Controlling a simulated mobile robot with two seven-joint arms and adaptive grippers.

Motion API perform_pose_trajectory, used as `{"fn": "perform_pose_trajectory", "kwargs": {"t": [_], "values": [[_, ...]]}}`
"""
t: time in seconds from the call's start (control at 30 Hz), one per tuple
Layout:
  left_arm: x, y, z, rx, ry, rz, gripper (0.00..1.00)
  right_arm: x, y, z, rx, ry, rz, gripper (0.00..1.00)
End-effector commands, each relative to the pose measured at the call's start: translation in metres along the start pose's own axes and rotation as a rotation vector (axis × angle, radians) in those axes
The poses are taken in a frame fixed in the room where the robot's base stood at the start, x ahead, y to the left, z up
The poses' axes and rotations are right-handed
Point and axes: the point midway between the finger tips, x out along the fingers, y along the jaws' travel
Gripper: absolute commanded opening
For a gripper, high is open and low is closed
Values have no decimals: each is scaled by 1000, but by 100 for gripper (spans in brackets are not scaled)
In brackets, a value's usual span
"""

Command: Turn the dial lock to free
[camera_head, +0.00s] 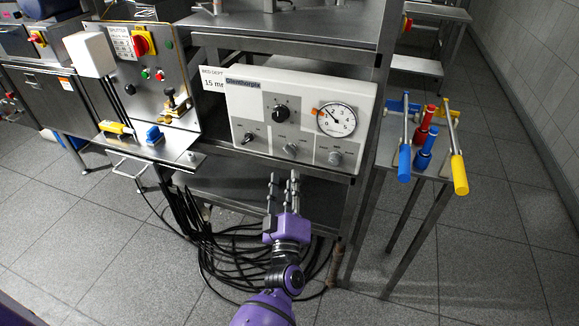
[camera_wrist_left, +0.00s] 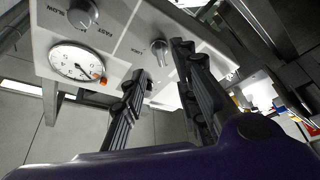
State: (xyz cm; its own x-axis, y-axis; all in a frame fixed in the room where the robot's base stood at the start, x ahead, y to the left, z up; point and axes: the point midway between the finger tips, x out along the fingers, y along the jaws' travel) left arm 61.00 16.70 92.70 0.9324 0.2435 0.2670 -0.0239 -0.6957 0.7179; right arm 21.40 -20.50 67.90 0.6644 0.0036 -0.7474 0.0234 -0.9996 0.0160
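A pale control panel (camera_head: 303,115) carries a big black knob (camera_head: 280,113), a round gauge (camera_head: 337,119) with a red-orange mark, and a lower row of small knobs: a left one (camera_head: 248,138), a middle one (camera_head: 291,148) and a right one (camera_head: 335,158). My purple left gripper (camera_head: 283,176) is open and empty, below the middle knob, apart from the panel. In the left wrist view its spread fingers (camera_wrist_left: 160,60) point toward a small knob (camera_wrist_left: 158,47); the gauge (camera_wrist_left: 77,63) is at left. My right gripper is out of view.
Black cables (camera_head: 225,250) hang below the shelf. At right, a small stand (camera_head: 408,160) holds blue, red and yellow tools.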

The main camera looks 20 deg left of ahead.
Motion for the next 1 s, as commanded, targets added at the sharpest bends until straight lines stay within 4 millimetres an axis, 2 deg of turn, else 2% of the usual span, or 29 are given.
{"fn": "perform_pose_trajectory", "kwargs": {"t": [0.1, 0.3, 0.87, 1.0], "values": [[-22, 0, 0, 0, -2, -2, 28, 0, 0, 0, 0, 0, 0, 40], [-41, 0, 0, -1, 0, 0, 28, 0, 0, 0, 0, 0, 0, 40], [-43, 1, 0, 1, -2, 0, 28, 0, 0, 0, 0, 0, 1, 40], [-42, 3, 15, 30, -69, 6, 28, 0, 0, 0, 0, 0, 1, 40]]}}
